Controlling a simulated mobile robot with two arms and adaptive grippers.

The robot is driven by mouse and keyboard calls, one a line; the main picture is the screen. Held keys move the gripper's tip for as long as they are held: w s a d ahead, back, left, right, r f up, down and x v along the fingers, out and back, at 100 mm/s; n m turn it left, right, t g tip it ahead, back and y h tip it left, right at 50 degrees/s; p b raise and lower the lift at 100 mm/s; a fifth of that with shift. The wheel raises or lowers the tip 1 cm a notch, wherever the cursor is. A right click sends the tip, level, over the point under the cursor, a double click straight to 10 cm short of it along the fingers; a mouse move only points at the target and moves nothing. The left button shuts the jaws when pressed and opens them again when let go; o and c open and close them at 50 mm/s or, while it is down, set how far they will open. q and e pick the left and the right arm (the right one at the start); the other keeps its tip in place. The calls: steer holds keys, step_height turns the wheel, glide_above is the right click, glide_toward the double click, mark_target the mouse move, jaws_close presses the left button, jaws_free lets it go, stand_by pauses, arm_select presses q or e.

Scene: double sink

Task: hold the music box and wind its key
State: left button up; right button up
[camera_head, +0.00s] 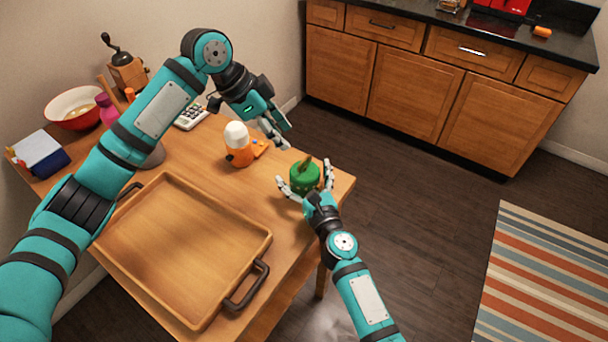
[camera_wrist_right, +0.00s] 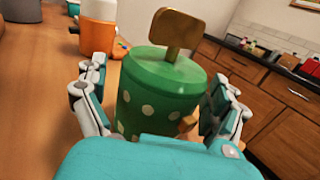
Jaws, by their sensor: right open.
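The music box is a green cylinder with white dots (camera_head: 304,179), upright near the right edge of the table. A brass key (camera_wrist_right: 176,28) stands up from its top. In the right wrist view the green body (camera_wrist_right: 162,85) is between my right fingers. My right gripper (camera_head: 306,181) is open, with one finger on each side of the box; contact is unclear. My left gripper (camera_head: 279,134) is above the table, up and left of the box and apart from it. Its fingers point down and right, and their gap is not clear.
An orange and white object (camera_head: 238,150) stands left of the box. A wooden tray (camera_head: 185,245) with dark handles fills the table's front. A bowl (camera_head: 72,106), a grinder (camera_head: 123,68) and a calculator-like item (camera_head: 190,117) are farther back. The table's right edge is close to the box.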

steer(key=c, duration=1.3)
steer(key=shift+c, duration=0.2)
